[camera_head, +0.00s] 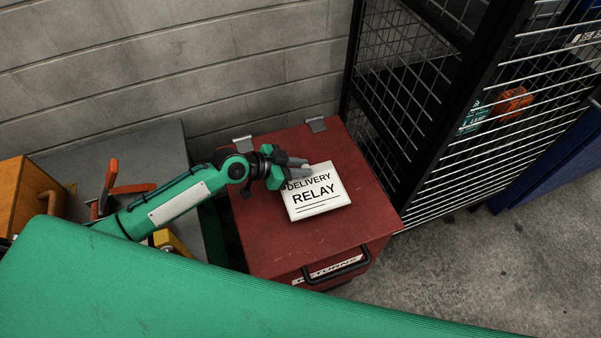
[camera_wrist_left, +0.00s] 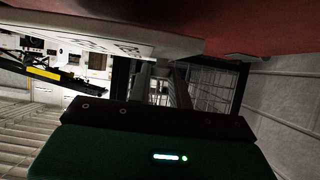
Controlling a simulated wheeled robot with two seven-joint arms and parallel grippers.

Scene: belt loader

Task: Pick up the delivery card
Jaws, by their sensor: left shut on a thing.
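The delivery card (camera_head: 318,195) is a white card with the words "DELIVERY RELAY". It is at the top of the red returns box (camera_head: 290,240); I cannot tell whether it touches the lid or is a little above it. My left gripper (camera_head: 292,172) comes in from the left and is shut on the card's upper left edge. In the left wrist view the card (camera_wrist_left: 110,35) shows as a pale slab near the top, beside the red surface. My right gripper is not in view.
A black wire-mesh cage (camera_head: 430,100) stands right of the box. A grey surface (camera_head: 130,155) at the left holds an orange-brown case (camera_head: 28,195) and a red-handled tool (camera_head: 112,185). A block wall (camera_head: 170,70) is behind. Bare concrete floor (camera_head: 480,265) lies at right.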

